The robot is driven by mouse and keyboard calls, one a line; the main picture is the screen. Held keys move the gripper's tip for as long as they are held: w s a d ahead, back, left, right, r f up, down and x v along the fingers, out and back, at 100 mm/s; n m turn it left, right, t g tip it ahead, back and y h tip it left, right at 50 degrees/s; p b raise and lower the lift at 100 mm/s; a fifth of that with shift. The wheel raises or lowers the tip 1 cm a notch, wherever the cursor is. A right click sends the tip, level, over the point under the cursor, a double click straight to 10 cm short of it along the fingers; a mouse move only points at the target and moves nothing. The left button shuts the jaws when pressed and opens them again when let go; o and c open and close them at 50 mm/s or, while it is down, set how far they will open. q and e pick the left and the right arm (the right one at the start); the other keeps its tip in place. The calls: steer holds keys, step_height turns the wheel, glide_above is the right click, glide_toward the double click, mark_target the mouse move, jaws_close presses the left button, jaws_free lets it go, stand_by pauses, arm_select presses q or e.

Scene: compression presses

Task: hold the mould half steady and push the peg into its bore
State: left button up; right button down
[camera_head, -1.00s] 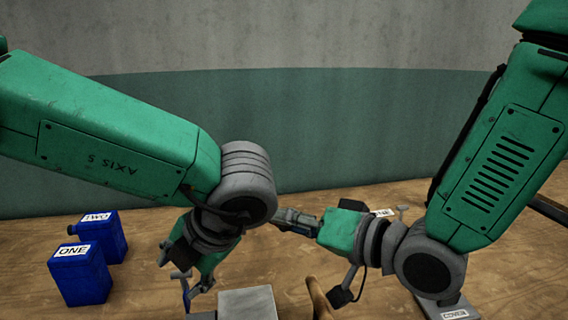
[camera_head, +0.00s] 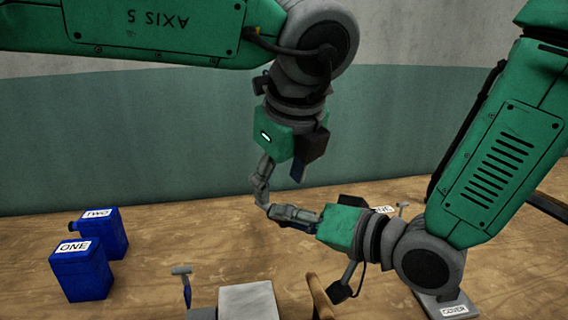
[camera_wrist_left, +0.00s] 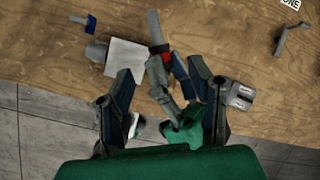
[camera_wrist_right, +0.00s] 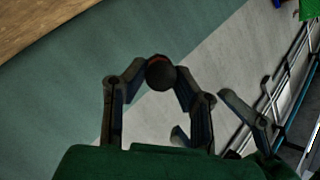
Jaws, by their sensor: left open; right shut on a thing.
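My right gripper (camera_head: 272,208) is shut on a round thing, taken to be the peg (camera_wrist_right: 160,74), dark-ended with a red rim in the right wrist view. In the left wrist view the peg (camera_wrist_left: 153,30) is a grey cylinder with a red band. My left gripper (camera_head: 280,180) is open, pointing down above the right one; in the left wrist view its fingers (camera_wrist_left: 162,85) stand apart on either side of the right gripper. Contact cannot be told. A pale grey block (camera_head: 248,302), perhaps the mould half, is at the bottom of the head view. Its bore is not visible.
Blue containers labelled ONE (camera_head: 80,270) and TWO (camera_head: 110,236) stand at left. A blue-handled tool (camera_head: 184,284) is left of the block, a brown bar (camera_head: 318,296) right of it. A plate labelled COVER (camera_head: 447,308) lies at right.

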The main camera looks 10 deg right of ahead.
arm_select(q)
steer(key=x, duration=0.8)
jaws_close()
arm_select(e)
steer(key=shift+a, duration=0.1)
arm_select(q)
steer(key=shift+r, duration=0.1)
arm_select(e)
steer(key=c, duration=1.2)
jaws_free()
